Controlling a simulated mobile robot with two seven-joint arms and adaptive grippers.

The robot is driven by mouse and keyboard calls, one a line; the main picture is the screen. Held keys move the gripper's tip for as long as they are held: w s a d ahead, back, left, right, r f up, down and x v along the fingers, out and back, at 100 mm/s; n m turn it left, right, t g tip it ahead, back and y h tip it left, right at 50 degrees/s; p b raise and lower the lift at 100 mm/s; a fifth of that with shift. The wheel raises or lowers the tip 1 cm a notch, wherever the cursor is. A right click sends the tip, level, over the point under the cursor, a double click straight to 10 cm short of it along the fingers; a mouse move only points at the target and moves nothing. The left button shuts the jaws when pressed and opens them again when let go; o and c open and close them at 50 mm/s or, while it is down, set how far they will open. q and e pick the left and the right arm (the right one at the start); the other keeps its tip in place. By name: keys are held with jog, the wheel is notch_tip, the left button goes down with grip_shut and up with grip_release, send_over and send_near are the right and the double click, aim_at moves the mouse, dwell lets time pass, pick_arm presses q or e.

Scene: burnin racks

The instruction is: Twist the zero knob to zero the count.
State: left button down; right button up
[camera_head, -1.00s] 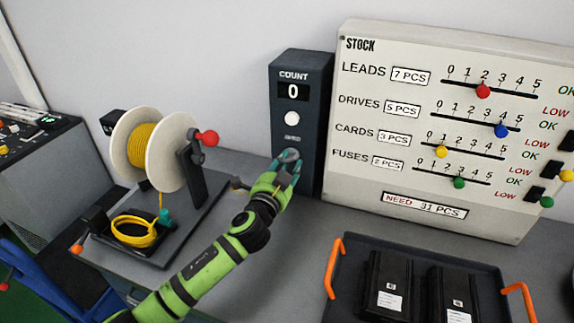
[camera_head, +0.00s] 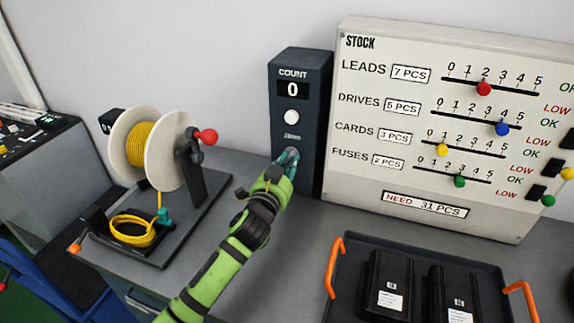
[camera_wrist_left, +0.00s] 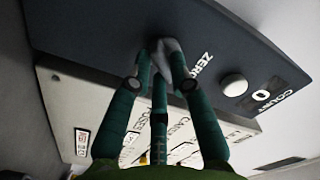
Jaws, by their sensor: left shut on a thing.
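The dark counter box (camera_head: 300,75) stands against the wall left of the stock board. Its COUNT display (camera_head: 292,89) reads 0, with a round white button (camera_head: 291,117) below it. The ZERO label (camera_head: 291,136) is under the button. My left gripper (camera_head: 289,157) is at the lower front of the box and hides the zero knob in the head view. In the left wrist view, the teal fingers of my left gripper (camera_wrist_left: 162,72) close around the grey zero knob (camera_wrist_left: 165,46), beside the ZERO lettering. My right gripper is not in view.
The stock board (camera_head: 450,225) with coloured sliders stands right of the box. A black tray (camera_head: 345,265) with orange handles holds black packs in front. A yellow wire reel (camera_head: 172,150) stands at left. Bare grey bench lies between reel and tray.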

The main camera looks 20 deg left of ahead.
pick_arm(q)
jog(key=shift+d+r+n+p, duration=0.1)
jog(key=shift+n+p, duration=0.6)
jog(key=shift+n, duration=3)
jog(key=c, duration=1.1)
grip_release()
jog(key=shift+s, duration=0.1)
jog(key=s, duration=1.2)
jog(key=shift+a, duration=0.25)
jog(key=shift+w, duration=0.1)
